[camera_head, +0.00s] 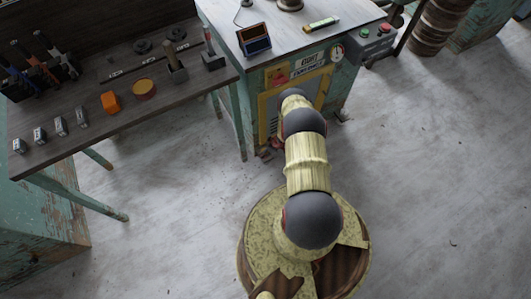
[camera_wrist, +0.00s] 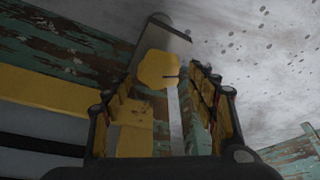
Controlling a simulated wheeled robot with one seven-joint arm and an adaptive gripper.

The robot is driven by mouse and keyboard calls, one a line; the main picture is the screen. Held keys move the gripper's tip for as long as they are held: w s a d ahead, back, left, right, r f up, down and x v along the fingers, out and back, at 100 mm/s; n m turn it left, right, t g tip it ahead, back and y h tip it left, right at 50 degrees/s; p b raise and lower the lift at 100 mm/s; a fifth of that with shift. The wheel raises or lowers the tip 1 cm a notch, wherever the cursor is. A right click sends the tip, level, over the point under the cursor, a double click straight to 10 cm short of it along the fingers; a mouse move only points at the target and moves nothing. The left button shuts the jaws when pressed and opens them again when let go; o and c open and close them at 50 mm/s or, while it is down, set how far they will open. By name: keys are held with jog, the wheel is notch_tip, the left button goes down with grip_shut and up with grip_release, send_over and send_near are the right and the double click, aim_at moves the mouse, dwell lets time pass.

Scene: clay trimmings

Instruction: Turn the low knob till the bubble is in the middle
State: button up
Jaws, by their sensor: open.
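In the head view my own arm hides the gripper and the knob at the front of the green bench. A level with a yellow-green vial (camera_head: 322,24) lies on the bench top. Its bubble is too small to make out.
The worn green bench (camera_head: 225,12) carries a small dark display (camera_head: 254,39) and a button box (camera_head: 376,40). A side table (camera_head: 60,150) holds tools, an orange block (camera_head: 110,102) and a round tin (camera_head: 144,88). Grey floor (camera_head: 440,170) is open at the right.

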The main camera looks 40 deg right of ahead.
jog(key=shift+w+f, duration=0.2)
jog(key=shift+f, duration=0.35)
jog(key=c, duration=0.4)
jog(key=c, duration=0.7)
jog(key=shift+c, duration=0.4)
